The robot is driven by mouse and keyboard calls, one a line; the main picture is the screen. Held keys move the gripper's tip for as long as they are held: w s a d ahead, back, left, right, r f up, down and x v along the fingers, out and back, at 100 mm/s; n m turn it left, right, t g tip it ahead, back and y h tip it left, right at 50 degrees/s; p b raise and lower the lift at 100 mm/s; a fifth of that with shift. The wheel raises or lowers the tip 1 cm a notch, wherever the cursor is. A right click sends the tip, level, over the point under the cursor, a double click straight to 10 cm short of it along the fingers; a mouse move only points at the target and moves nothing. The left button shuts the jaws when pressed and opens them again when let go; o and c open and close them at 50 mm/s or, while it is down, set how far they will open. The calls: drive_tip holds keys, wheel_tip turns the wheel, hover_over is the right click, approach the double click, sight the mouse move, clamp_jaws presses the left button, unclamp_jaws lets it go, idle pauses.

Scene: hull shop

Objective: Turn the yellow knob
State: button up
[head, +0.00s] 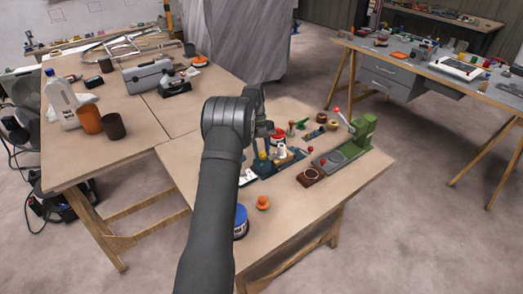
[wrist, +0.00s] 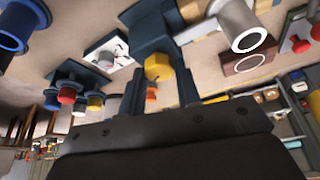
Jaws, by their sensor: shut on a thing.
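The yellow knob (wrist: 158,66) is small and faceted. In the wrist view it sits between the two fingers of my gripper (wrist: 160,82), which is shut on it. The knob is against a dark blue-grey body (wrist: 152,30) that reaches beyond it. In the head view my arm covers much of this spot, so I cannot make out the knob there.
A green lever press (head: 362,130) with a red-tipped handle stands right on the bench. A brown block with a ring (head: 311,176) and an orange knob (head: 263,202) are nearer. Red and yellow knobs on blue bases (wrist: 75,95) show left in the wrist view.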

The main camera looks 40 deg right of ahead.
drive_tip(key=o, duration=0.9)
drive_tip(key=shift+o, duration=0.2)
drive_tip(key=v, duration=1.2)
drive_tip(key=shift+f, duration=0.15)
drive_tip(key=x, duration=1.1)
drive_tip(key=shift+s+f, duration=0.2)
drive_tip(key=shift+f, duration=0.1)
